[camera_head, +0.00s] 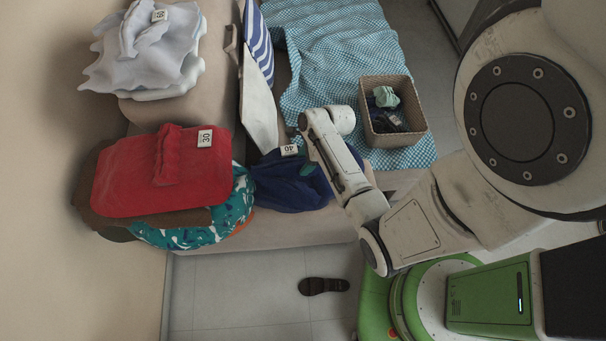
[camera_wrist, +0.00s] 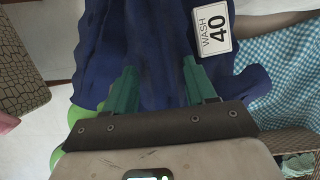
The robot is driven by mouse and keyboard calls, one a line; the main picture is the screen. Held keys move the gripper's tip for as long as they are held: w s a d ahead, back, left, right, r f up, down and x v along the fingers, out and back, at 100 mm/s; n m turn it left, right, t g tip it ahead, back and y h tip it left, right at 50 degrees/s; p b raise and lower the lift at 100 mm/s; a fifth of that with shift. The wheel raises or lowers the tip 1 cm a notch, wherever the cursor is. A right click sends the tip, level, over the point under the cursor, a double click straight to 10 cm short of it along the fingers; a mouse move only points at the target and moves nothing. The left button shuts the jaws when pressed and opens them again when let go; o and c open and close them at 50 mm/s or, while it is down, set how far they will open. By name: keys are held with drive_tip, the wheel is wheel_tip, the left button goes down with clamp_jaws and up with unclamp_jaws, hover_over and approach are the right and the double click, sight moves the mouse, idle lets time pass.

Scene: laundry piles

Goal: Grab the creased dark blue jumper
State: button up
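The dark blue jumper (camera_head: 292,185) lies crumpled on the sofa seat beside the pile with the red garment. A white tag reading 40 (camera_head: 289,150) sits on it. In the wrist view the jumper (camera_wrist: 160,30) fills the upper middle, with its WASH 40 tag (camera_wrist: 213,27) right of centre. My gripper (camera_wrist: 160,68) has two teal fingers, set well apart and open, pointing at the jumper with its cloth showing between them. In the head view my gripper (camera_head: 306,169) is at the jumper, partly hidden by my arm. I cannot tell whether the fingers touch the cloth.
A red garment (camera_head: 120,185) tagged 30 tops a pile on the left. A woven basket (camera_head: 375,133) stands on a blue checked cloth (camera_head: 345,60). A dark slipper (camera_head: 323,286) lies on the open floor.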

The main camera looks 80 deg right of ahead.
clamp_jaws()
idle(0.3)
idle(0.3)
